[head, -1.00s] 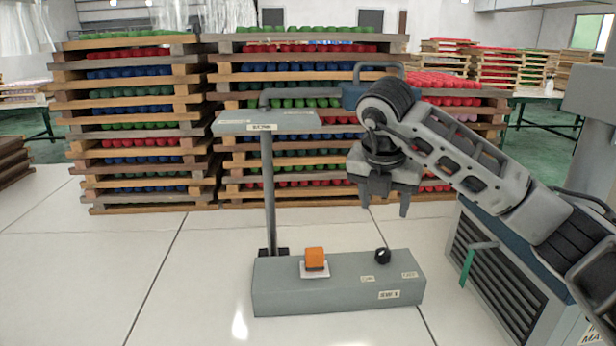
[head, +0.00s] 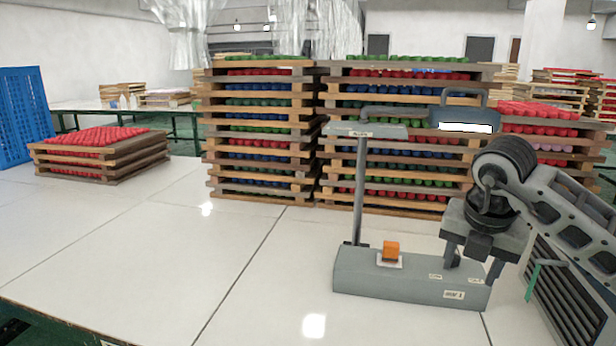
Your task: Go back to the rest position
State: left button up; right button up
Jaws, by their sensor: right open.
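My right gripper (head: 472,270) points down, with its two fingers apart and nothing seen between them. In the picture it overlaps the right part of a grey machine base (head: 375,283); I cannot tell whether it touches it. The base carries an orange button (head: 391,249) on a white plate and a post with a grey top plate (head: 365,131). The black knob seen on the base is mostly hidden behind a finger. My left gripper is not in view.
Tall stacks of wooden trays (head: 260,152) with red, green and blue pieces stand behind the machine. A lower tray stack (head: 100,154) and a blue crate (head: 22,112) are at left. A grey cabinet with a green handle (head: 533,280) is at right. The white table's left front is clear.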

jog(key=s+a+f+n+g+y, duration=0.1)
jog(key=s+a+f+n+y, duration=0.15)
jog(key=a, duration=0.35)
jog(key=s+a+f+n+g+y, duration=0.1)
jog(key=s+a+f+y, duration=0.1)
jog(key=a+f+y, duration=0.3)
jog(key=s+a+n+g+y, duration=0.1)
jog(key=s+a+n+y, duration=0.15)
jog(key=a, duration=0.55)
jog(key=s+a+r+m+t+y, duration=0.2)
jog(key=s+a+r+m+y, duration=0.35)
jog(key=a+y, duration=0.4)
jog(key=w+d+f+m+t+h, duration=0.1)
jog(key=d+f+m+t+h, duration=0.3)
jog(key=m+t, duration=0.5)
jog(key=w+d+f+m+t+h, duration=0.2)
jog(key=d+m+t+h, duration=0.1)
jog(key=d+m+t, duration=0.55)
jog(key=s+d+f+m+g+h, duration=0.2)
jog(key=s+f+m+g+h, duration=0.2)
jog(key=f, duration=0.5)
jog(key=s+d+f+m+g+h, duration=0.2)
jog(key=s+f+m+g, duration=0.3)
jog(key=s+f, duration=0.3)
jog(key=shift+f+m+h, duration=0.4)
jog(key=shift+f+h, duration=0.4)
jog(key=shift+h, duration=0.05)
